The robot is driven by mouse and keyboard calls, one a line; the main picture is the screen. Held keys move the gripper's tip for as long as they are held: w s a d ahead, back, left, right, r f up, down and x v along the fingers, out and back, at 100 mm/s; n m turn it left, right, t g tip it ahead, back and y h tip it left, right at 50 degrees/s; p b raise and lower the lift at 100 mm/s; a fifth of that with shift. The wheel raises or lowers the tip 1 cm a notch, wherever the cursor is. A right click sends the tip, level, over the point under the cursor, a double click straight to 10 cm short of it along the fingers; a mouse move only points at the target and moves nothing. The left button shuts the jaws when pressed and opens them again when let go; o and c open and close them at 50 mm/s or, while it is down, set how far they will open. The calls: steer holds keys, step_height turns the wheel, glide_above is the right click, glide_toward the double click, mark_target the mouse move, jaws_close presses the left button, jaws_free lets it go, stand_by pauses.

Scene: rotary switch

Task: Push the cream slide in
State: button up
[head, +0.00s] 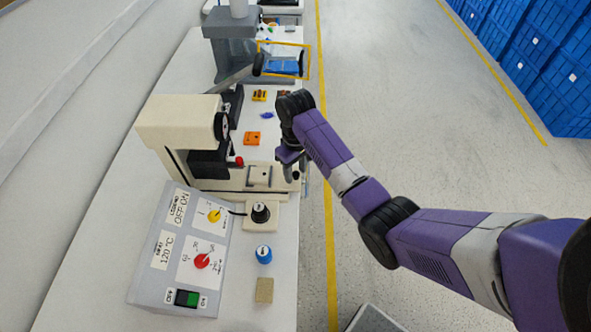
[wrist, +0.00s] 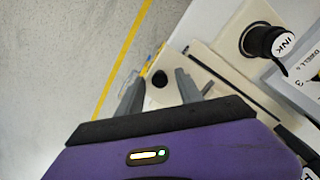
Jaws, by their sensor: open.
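The cream machine (head: 180,125) stands on the white bench, with a low cream base at its front. The cream slide (head: 283,180) is at the right end of that base, near the bench edge. In the wrist view the cream slide (wrist: 190,65) is a flat cream part with a round black knob (wrist: 159,79). My gripper (head: 290,160) is above the slide end. In the wrist view my gripper (wrist: 158,76) is open, and the black knob appears between its fingers. I cannot tell whether a finger touches it.
A black ink pot (head: 261,212) sits on a cream plate beside the base. A grey control box (head: 182,250) with yellow and red knobs stands nearer. A blue bottle (head: 264,254) and tan block (head: 264,290) are in front.

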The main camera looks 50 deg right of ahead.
jaws_close()
stand_by(1.4)
